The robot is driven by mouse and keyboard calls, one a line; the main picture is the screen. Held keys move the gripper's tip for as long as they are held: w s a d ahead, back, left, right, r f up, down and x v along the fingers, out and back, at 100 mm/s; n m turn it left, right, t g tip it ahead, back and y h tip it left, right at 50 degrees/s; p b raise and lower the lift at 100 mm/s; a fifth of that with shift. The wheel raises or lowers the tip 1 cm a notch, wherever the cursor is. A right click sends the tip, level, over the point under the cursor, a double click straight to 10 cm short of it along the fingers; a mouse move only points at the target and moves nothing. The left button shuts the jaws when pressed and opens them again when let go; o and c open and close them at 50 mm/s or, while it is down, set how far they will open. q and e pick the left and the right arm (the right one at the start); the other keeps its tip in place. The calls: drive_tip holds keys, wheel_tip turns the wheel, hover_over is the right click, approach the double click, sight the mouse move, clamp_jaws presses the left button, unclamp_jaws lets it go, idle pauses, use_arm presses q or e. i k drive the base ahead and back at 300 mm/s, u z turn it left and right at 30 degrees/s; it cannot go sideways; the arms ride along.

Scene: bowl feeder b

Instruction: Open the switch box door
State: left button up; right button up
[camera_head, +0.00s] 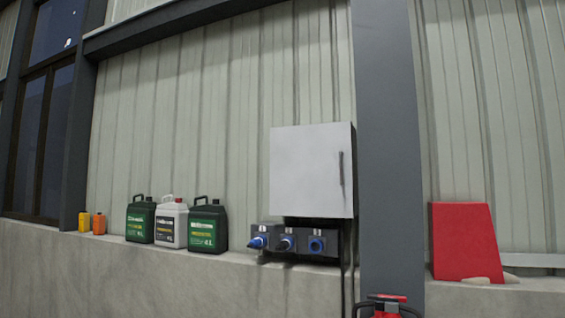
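The switch box (305,170) is a light grey wall cabinet in the camera_head view, right of the middle, just left of a dark column. Its door faces me and looks shut. A dark vertical handle (341,168) is near the door's right edge. Below the box are several dark sockets with blue plugs or caps (316,245). Neither of my grippers shows in this view.
Green and white jugs (171,222) and small orange bottles (99,223) stand on the concrete ledge (180,275) at left. A dark column (388,150) rises beside the box. A red panel (465,243) leans at right; part of a red object (388,305) shows below.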

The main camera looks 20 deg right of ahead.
sight(312, 174)
drive_tip(key=z, duration=1.15)
drive_tip(key=i, duration=1.25)
drive_tip(key=u, duration=0.4)
